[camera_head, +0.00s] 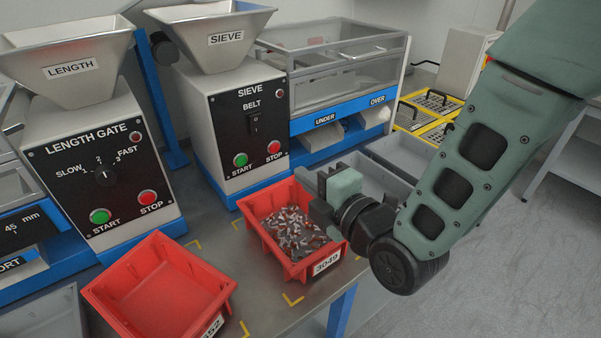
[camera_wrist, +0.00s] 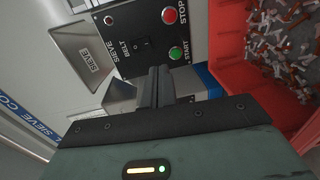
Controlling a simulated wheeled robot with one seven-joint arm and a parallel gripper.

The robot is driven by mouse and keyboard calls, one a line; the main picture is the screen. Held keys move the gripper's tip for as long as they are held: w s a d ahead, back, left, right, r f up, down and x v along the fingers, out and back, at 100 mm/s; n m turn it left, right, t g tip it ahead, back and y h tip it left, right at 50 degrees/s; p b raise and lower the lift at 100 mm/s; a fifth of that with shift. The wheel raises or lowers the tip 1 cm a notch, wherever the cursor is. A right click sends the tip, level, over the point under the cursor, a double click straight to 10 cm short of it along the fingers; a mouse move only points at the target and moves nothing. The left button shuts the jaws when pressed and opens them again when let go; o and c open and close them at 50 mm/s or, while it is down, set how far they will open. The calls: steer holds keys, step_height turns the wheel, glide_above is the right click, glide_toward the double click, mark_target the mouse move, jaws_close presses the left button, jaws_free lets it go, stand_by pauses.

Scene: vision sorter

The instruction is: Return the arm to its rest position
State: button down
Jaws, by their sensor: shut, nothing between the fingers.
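My arm reaches in from the right side of the head view. My gripper (camera_head: 306,180) is above the far right part of a red bin (camera_head: 262,236) labelled 3049, which holds many small metal and reddish parts. In the wrist view my gripper's fingers (camera_wrist: 156,86) are together with nothing between them. They point toward the sieve machine's front (camera_wrist: 135,40), and the red bin also shows at the right (camera_wrist: 225,75). I cannot tell the exact gap between the fingers and the machine.
An empty red bin (camera_head: 160,290) stands at the front left. The length gate machine (camera_head: 100,170) and sieve machine (camera_head: 243,120) stand behind the bins. Grey bins (camera_head: 372,180) lie behind my gripper. Yellow-framed trays (camera_head: 432,105) are at the back right. Open floor (camera_head: 520,270) is at the right.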

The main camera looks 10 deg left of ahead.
steer(key=shift+r, duration=0.1)
stand_by(0.3)
steer(key=s+d+r+m+g+h+p, duration=0.5)
steer(key=s+d+m+h, duration=0.1)
steer(key=s+d+m, duration=0.3)
steer(key=s+d+r+m+g+h+p, duration=0.5)
steer(key=s+d+m, duration=0.4)
steer(key=d, duration=0.5)
steer(key=shift+s+d+r+m+g+h, duration=0.15)
steer(key=shift+s+r+m+g+h, duration=0.15)
steer(key=shift+r+m+g+h, duration=0.6)
steer(key=shift+f+t+y, duration=0.15)
steer(key=shift+t+y, duration=0.15)
